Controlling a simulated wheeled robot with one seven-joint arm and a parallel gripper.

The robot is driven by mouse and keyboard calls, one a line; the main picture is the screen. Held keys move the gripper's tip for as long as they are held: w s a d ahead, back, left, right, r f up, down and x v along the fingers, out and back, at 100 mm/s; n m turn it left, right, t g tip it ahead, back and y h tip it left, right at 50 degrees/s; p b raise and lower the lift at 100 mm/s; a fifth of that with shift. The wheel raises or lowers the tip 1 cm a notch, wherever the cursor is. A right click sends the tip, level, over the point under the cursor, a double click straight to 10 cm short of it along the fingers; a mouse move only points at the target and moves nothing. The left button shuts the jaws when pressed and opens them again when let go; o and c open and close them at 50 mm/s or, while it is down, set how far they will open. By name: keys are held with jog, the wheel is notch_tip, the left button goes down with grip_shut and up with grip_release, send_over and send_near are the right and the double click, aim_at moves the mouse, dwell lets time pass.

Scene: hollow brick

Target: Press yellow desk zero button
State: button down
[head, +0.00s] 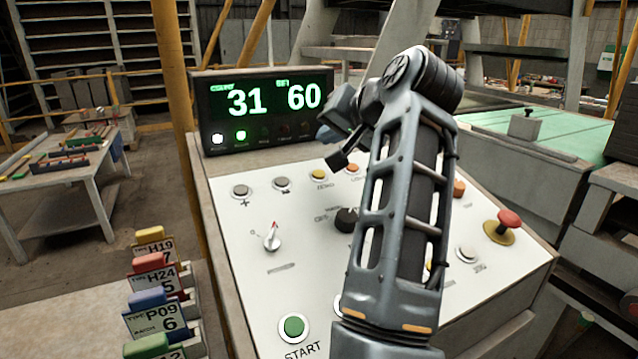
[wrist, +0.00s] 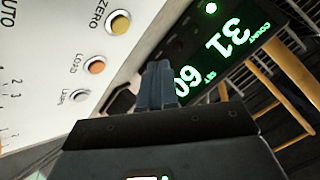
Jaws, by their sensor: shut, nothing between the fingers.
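The yellow button (head: 319,174) sits in a pale ring on the upper part of the sloped white panel (head: 225,215). In the wrist view the yellow button (wrist: 120,24) is at the upper left, with ZERO printed beside it. My gripper (head: 326,132) is above the panel's top edge, in front of the display and partly hidden by my arm. In the wrist view my gripper (wrist: 158,66) has its fingers together and empty. The fingertips are apart from the yellow button, which lies to their upper left there.
An orange button (wrist: 97,67) marked LOAD is beside the yellow one. The display (head: 262,105) behind the panel reads 31 and 60. A selector knob (head: 272,238), a green START button (head: 293,326) and a red mushroom button (head: 508,219) are also on the panel.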

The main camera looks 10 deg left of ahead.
jog(key=f, duration=0.1)
jog(key=f+b, duration=0.1)
jog(key=w+f+b, duration=0.1)
jog(key=shift+a+f, duration=0.25)
jog(key=shift+f, duration=0.1)
jog(key=shift+w+a+f, duration=0.1)
jog(key=shift+a+f, duration=0.05)
jog(key=shift+f, duration=0.45)
dwell(1.2)
jog(key=shift+w+f, duration=0.1)
jog(key=shift+f, duration=0.3)
jog(key=shift+a+f, duration=0.1)
jog(key=shift+f, duration=0.25)
dwell(0.6)
dwell(0.4)
jog(key=shift+r+p, duration=0.55)
jog(key=shift+r, duration=0.25)
jog(key=shift+r, duration=0.1)
jog(key=shift+s+d+r+p, duration=0.15)
jog(key=shift+s+r+p, duration=0.1)
jog(key=shift+r+p, duration=0.5)
jog(key=shift+s+d+r+p, duration=0.2)
jog(key=shift+r+p, duration=0.4)
jog(key=shift+r, duration=0.2)
jog(key=shift+s+d+r+p, duration=0.15)
jog(key=shift+s+r+p, duration=0.1)
jog(key=shift+r+p, duration=0.5)
